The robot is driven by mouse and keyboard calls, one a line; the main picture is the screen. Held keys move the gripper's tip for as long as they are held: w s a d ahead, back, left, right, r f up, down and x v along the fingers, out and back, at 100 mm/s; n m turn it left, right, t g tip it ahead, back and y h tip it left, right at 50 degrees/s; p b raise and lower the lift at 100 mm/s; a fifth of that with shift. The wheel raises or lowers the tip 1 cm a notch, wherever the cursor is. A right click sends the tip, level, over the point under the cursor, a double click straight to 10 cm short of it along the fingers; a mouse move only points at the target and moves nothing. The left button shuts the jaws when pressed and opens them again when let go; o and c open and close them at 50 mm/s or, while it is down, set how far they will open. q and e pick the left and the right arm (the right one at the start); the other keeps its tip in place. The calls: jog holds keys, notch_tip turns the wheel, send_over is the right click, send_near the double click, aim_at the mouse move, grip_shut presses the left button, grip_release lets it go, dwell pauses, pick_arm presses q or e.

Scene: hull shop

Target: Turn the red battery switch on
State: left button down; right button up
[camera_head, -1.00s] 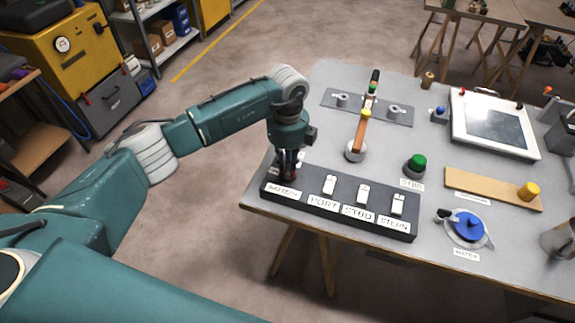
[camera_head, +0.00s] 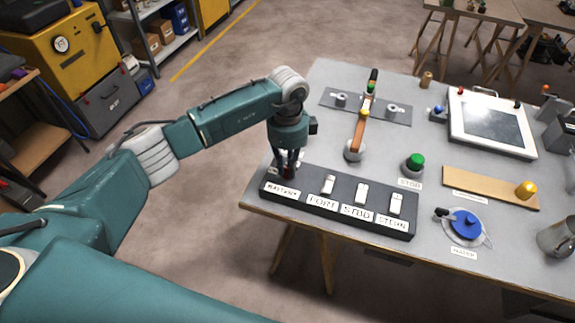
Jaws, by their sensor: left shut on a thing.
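The red battery switch (camera_head: 288,173) sits at the left end of a dark switch panel (camera_head: 311,182) on the grey workbench, behind the white label reading BATTERY (camera_head: 282,191). My left gripper (camera_head: 287,168) points down over it, shut on it, and hides most of it. Only a little dark red shows between the fingers, so I cannot tell which way the switch is set. My right gripper is not in view.
White rocker switches (camera_head: 361,194) stand on the panel to the right of my gripper. Behind are a lever (camera_head: 361,130) and a green button (camera_head: 414,161). A blue valve handle (camera_head: 466,223) is further right.

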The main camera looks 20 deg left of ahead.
aim_at(288, 169)
pick_arm(q)
jog(key=shift+w+r, duration=0.1)
dwell(0.3)
jog(key=c, duration=1.6)
grip_release()
jog(key=shift+c, duration=0.2)
notch_tip(288, 169, up, 12)
